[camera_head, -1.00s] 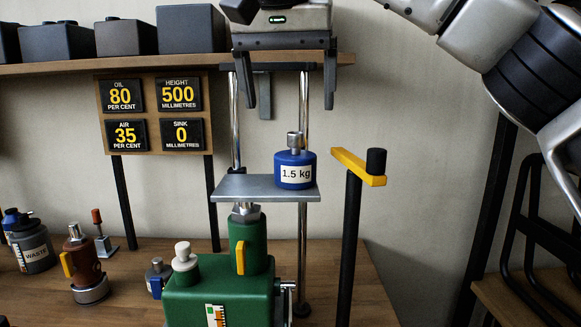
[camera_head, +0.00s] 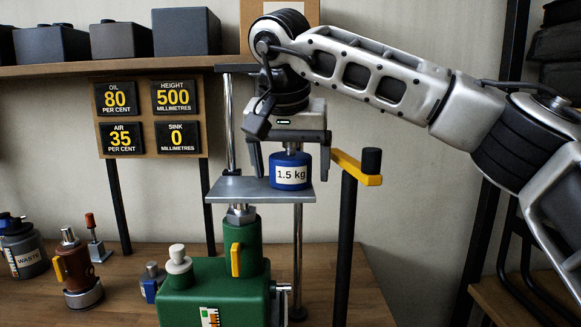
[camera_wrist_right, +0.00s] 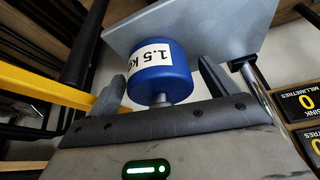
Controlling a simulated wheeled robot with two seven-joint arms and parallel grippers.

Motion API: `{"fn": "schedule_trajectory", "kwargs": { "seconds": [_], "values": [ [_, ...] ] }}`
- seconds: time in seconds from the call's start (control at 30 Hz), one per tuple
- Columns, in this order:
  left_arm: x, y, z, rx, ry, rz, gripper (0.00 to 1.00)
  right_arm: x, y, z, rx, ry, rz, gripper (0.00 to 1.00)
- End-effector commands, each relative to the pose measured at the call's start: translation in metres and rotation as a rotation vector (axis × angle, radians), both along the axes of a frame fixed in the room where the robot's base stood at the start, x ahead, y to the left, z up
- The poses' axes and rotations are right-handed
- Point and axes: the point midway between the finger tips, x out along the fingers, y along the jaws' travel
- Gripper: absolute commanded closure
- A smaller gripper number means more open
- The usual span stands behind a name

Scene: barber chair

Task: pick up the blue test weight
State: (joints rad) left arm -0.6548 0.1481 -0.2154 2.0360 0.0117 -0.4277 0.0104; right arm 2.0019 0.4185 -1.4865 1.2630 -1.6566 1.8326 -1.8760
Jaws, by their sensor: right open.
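The blue test weight (camera_head: 290,172), labelled 1.5 kg, stands upright on the grey metal platform (camera_head: 240,189) above the green jack (camera_head: 245,270). It also shows in the right wrist view (camera_wrist_right: 160,70). My right gripper (camera_head: 292,172) is open, with one finger on each side of the weight in the head view. Whether either finger touches the weight I cannot tell. My left gripper is in neither current view.
A yellow lever with a black knob (camera_head: 370,163) stands close to the right of the weight. A wooden shelf (camera_head: 110,65) with dark boxes runs behind, above a sign board (camera_head: 150,118). Chrome posts rise behind the platform.

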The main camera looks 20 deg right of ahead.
Motion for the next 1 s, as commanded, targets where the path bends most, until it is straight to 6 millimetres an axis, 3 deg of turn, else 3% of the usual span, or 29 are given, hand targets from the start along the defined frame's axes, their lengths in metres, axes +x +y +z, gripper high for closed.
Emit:
{"fn": "schedule_trajectory", "kwargs": {
  "seconds": [0.17,0.47,0.83,1.0],
  "values": [
    [0.000,0.000,-0.001,0.000,0.002,0.000,0.64,0.000,0.000,0.000,0.000,-0.001,0.000,0.14],
    [-0.001,0.000,-0.001,0.002,0.004,0.001,0.64,0.000,0.000,0.000,0.000,-0.001,0.000,0.98],
    [-0.006,0.001,-0.004,0.002,0.016,0.001,0.64,0.000,0.000,0.009,0.004,-0.011,-0.001,1.00],
    [-0.006,0.001,-0.004,0.001,0.017,0.002,0.64,0.000,0.001,0.025,0.004,-0.012,-0.001,1.00]
  ]
}}
